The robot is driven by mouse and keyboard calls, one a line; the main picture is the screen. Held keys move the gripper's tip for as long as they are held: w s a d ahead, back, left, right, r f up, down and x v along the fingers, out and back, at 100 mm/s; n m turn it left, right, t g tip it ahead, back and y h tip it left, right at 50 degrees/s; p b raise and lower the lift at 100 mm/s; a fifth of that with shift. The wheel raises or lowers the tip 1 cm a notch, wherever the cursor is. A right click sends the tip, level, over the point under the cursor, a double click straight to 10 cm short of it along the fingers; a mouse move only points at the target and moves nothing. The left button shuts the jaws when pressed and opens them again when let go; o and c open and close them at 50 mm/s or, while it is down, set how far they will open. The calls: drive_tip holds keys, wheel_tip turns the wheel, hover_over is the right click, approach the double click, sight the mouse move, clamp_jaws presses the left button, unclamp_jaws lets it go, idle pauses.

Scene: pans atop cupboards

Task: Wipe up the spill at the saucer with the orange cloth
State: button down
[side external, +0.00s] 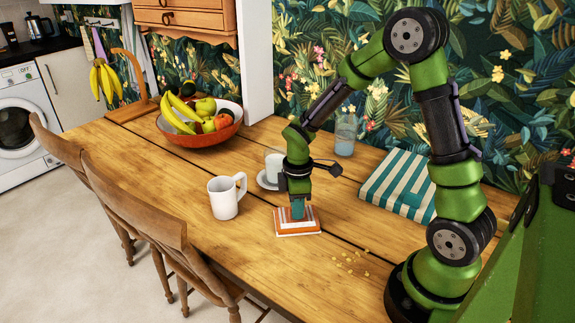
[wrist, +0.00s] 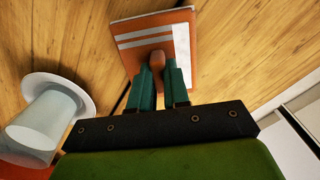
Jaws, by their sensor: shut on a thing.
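The orange cloth (side external: 298,228), folded, with white and grey bands, is at the tabletop below my gripper (side external: 297,212). In the wrist view the cloth (wrist: 138,30) is at the top centre, and the teal fingers of my gripper (wrist: 159,72) are closed on a brownish-orange raised part of it. Whether the cloth touches the wood is hard to tell. The white saucer (side external: 263,181), with a white cup (side external: 274,165) on it, stands just behind my gripper, partly hidden by it. The saucer (wrist: 80,84) is left of the fingers in the wrist view. I cannot make out a spill.
A white mug (side external: 226,198) stands left of the cloth. A fruit bowl (side external: 200,138) is farther back. Yellow crumbs (side external: 352,262) are scattered at the front right. Chairs (side external: 150,215) line the left edge.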

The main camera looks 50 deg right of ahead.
drive_tip(key=shift+a, duration=0.55)
drive_tip(key=shift+d+r, duration=0.1)
drive_tip(key=shift+r, duration=3.85)
drive_tip(key=w+a+r+m, duration=0.1)
drive_tip(key=a+r+m, duration=0.2)
drive_tip(key=r+m, duration=0.5)
drive_tip(key=shift+w+a+r+m, duration=0.2)
drive_tip(key=shift+w+a+m, duration=0.1)
drive_tip(key=shift+w+a, duration=0.1)
